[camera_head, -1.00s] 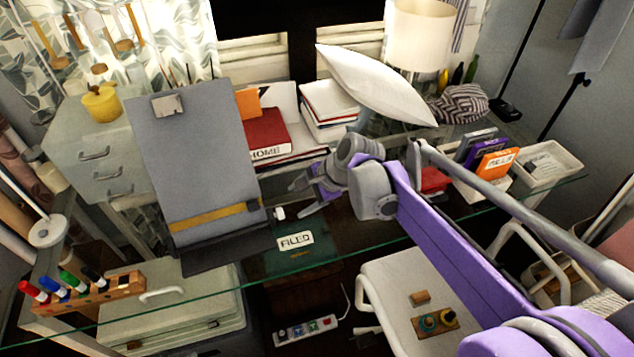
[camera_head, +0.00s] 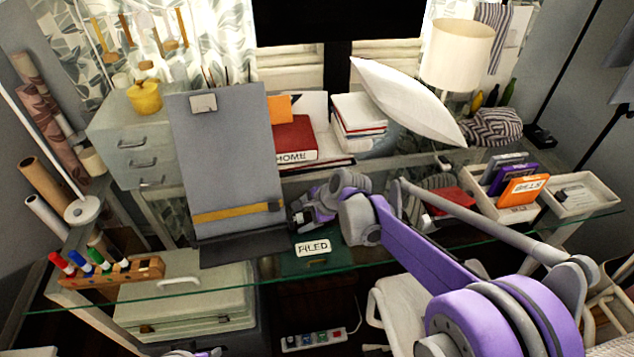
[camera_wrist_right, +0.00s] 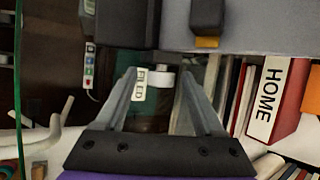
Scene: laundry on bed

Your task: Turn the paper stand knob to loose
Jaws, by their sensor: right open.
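The paper stand (camera_head: 225,150) is a tall grey board with a clip at its top and a yellow strip low across it, standing on the glass desk. My right gripper (camera_head: 302,212) is at its lower right edge and hides the knob in the head view. In the right wrist view, the white knob (camera_wrist_right: 161,77) shows between the two spread fingers of the gripper (camera_wrist_right: 156,85), near the stand's dark part (camera_wrist_right: 125,22). I cannot tell whether either finger touches it. A small grey and purple piece, perhaps of my left gripper (camera_head: 195,353), shows at the bottom edge.
The green box marked FILED (camera_head: 315,262) lies just below the right gripper. A marker rack (camera_head: 110,273) is at left, and trays (camera_head: 585,195) are at right.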

